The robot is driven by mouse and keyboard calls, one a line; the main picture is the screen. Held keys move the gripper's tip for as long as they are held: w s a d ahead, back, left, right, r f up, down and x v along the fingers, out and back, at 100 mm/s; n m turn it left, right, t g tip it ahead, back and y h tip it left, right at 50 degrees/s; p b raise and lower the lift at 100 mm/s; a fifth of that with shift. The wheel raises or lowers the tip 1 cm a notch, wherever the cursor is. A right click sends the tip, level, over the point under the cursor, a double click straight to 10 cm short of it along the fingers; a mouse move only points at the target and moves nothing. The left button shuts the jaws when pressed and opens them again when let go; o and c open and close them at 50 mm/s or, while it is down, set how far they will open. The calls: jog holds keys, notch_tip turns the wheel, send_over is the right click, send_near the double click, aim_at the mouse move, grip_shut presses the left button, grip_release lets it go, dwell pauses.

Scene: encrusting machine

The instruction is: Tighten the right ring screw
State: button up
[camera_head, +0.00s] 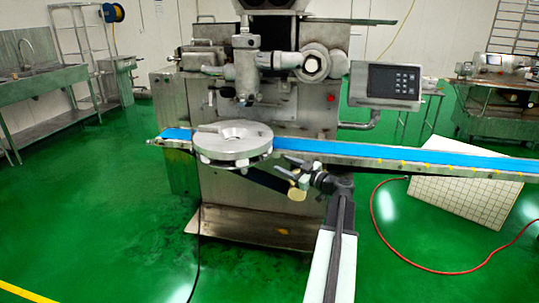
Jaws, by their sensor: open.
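The encrusting machine (275,100) is a grey metal block with a pipe-like head assembly (246,72) on its upper front. A round flange (313,66) sits at the right end of that assembly. The right ring screw is too small to tell apart for certain. My gripper (287,165) is open, its dark fingers pointing left, just right of the round metal disc (232,140) and in front of the conveyor. It appears empty and well below the round flange. A yellowish round piece (297,193) shows just below the gripper; I cannot tell what it belongs to.
A blue conveyor belt (420,161) runs right from the machine, close behind my gripper. A control panel (387,85) juts out on the right. A red hose (376,222) and a white grid panel (462,196) are on the right. The green floor at left is mostly clear.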

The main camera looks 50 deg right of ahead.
aim_at(266, 158)
jog(key=w, duration=0.8)
jog(key=shift+a+f, duration=0.1)
jog(key=shift+a, duration=0.15)
